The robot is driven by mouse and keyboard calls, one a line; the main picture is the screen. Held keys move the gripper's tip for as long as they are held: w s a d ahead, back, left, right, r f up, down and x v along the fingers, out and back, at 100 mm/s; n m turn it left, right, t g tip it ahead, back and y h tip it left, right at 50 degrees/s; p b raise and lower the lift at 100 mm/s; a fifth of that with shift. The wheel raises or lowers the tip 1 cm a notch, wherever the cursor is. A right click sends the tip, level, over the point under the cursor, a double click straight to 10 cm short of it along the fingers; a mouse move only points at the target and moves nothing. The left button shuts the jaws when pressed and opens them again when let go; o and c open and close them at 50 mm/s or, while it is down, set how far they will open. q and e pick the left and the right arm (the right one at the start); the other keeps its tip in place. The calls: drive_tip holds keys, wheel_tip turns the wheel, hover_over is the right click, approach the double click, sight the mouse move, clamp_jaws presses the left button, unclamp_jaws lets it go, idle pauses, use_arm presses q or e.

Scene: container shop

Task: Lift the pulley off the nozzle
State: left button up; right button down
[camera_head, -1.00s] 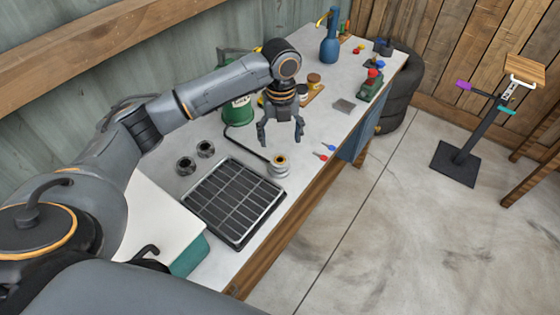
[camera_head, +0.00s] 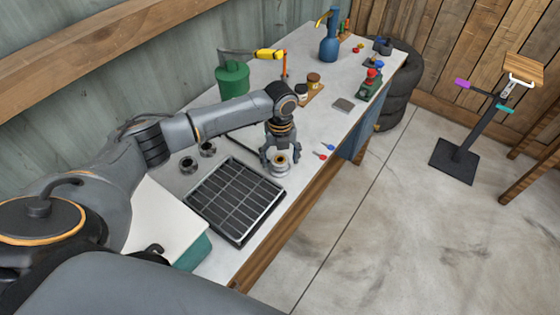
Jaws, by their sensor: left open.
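The pulley (camera_head: 280,168) is a small silver, spool-shaped piece near the front edge of the bench, just right of the black grid tray. A brass-coloured centre shows at its top, and I cannot clearly tell the nozzle apart from it. My left gripper (camera_head: 280,160) points down right at the pulley, with its open fingers on either side of it. The picture is too small to tell whether the fingers touch it. The pulley still rests low at the bench. My right gripper is not in view.
The black grid tray (camera_head: 235,200) lies close to the left gripper. Two dark rings (camera_head: 188,165) sit behind it. Red and blue small pieces (camera_head: 321,155) lie to the right. A green canister (camera_head: 232,82) and blue bottle (camera_head: 329,48) stand farther back.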

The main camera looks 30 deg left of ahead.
use_arm(q)
drive_tip(key=shift+r, duration=0.1)
drive_tip(key=c, duration=1.2)
